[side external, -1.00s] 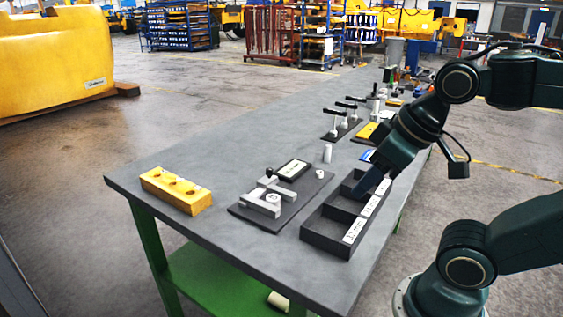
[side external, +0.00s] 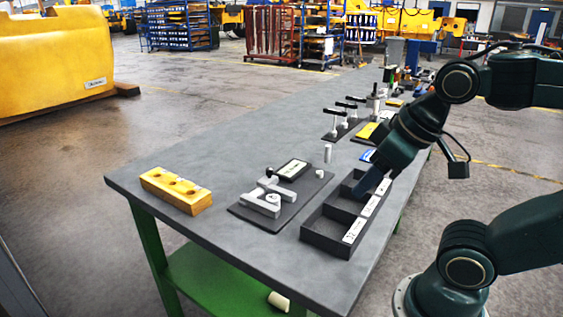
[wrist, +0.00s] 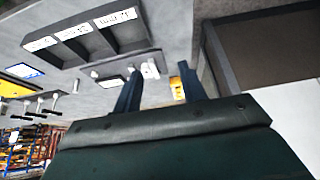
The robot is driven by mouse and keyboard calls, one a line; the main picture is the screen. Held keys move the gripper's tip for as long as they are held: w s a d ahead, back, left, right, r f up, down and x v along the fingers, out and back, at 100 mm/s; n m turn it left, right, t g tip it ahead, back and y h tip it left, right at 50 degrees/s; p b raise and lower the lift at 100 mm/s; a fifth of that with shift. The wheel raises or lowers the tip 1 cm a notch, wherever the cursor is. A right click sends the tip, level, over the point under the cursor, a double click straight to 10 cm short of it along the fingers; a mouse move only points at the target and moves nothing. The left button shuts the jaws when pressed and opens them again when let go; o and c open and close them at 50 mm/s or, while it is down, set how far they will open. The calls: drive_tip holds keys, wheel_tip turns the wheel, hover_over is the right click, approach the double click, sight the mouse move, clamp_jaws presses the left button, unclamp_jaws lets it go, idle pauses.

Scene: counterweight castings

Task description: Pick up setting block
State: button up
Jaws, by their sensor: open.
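No piece is readably marked as the setting block. A grey metal frame-shaped piece (side external: 262,202) lies on a dark mat (side external: 240,210) with a framed white label (side external: 293,169) and a small pale piece (side external: 320,174). A small pale upright cylinder (side external: 327,153) stands on the bench behind the mat. A yellow block (side external: 176,190) with holes in its top sits at the left. My gripper (side external: 370,185) is over the dark tray, apart from these pieces. In the wrist view its two fingers (wrist: 158,88) are spread with nothing held.
The dark tray (side external: 312,236) has several compartments with white labels on its right rim; it also shows in the wrist view (wrist: 148,25). Black-handled tools (side external: 340,119) stand farther back. Bare bench (side external: 225,150) lies left of the mat.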

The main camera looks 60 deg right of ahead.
drive_tip(key=o, duration=0.5)
drive_tip(key=shift+c, duration=0.2)
drive_tip(key=w+d+r+n+g+y, duration=0.15)
drive_tip(key=w+n, duration=0.25)
drive_tip(key=w, duration=0.4)
drive_tip(key=w+d+r+n+g+y, duration=0.15)
drive_tip(key=w+n, duration=0.25)
drive_tip(key=w, duration=0.4)
drive_tip(key=w+d+f+n+g+y, duration=0.1)
drive_tip(key=w+d+f+n+g, duration=0.1)
drive_tip(key=w+d+f+n, duration=0.7)
drive_tip(key=w+d+f, duration=0.1)
drive_tip(key=d, duration=0.2)
drive_tip(key=shift+w+y, duration=0.3)
drive_tip(key=shift+w, duration=0.1)
